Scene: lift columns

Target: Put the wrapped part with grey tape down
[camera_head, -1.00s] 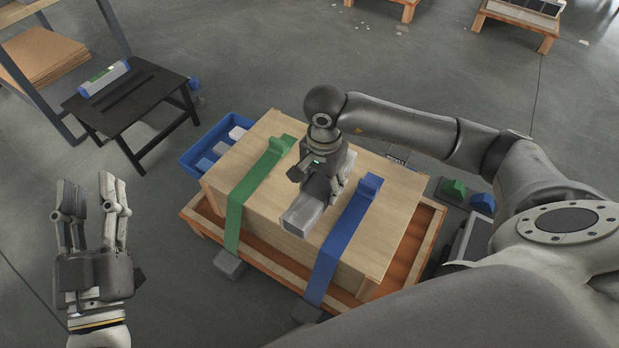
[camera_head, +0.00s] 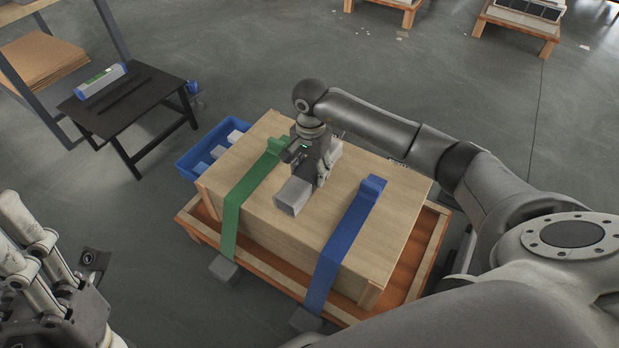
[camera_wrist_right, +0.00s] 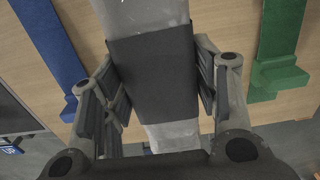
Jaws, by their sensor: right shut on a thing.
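The wrapped part (camera_head: 292,195) is a pale grey block over the wooden crate (camera_head: 285,230), between the green strap (camera_head: 234,208) and the blue strap (camera_head: 340,240). In the right wrist view a dark grey tape band (camera_wrist_right: 152,70) wraps the part's middle, with the fingers of my right gripper (camera_wrist_right: 160,95) on both sides. I cannot tell whether the part touches the crate top. My left gripper (camera_head: 22,245) is at the left edge, partly cut off, its fingers apart and empty.
The crate stands on an orange-brown pallet (camera_head: 425,262). A blue bin (camera_head: 187,165) with pale blocks is behind its left side. A black table (camera_head: 130,100) with a green-labelled package (camera_head: 101,80) stands at the far left. Bare crate top lies around the part, between the straps.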

